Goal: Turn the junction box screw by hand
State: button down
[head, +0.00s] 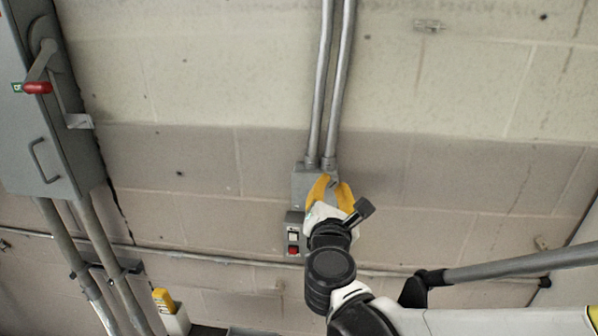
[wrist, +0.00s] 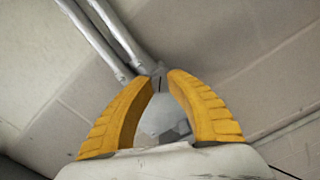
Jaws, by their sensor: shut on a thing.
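The grey junction box (head: 301,178) is fixed to the block wall where two metal conduits end. In the wrist view the box (wrist: 158,118) shows between my fingers as a pale grey face. My gripper (head: 332,181) is at the front of the box, with its yellow fingers converging on it. In the wrist view the fingertips of my gripper (wrist: 161,76) stand close together, closed on the screw at the box. The screw is mostly hidden by the fingertips, so its turn angle cannot be made out.
Two conduits (head: 335,90) run up from the box. A small switch box with red and white buttons (head: 293,240) sits just below it. A grey cabinet with a red-handled lever (head: 38,88) is at the left. A thin horizontal pipe (head: 200,257) crosses the wall below.

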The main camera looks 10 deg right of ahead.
jog(key=shift+n, duration=0.3)
dwell(0.4)
jog(key=c, duration=1.2)
grip_release()
jog(key=shift+f, duration=0.1)
jog(key=shift+c, duration=0.2)
jog(key=v, duration=1.2)
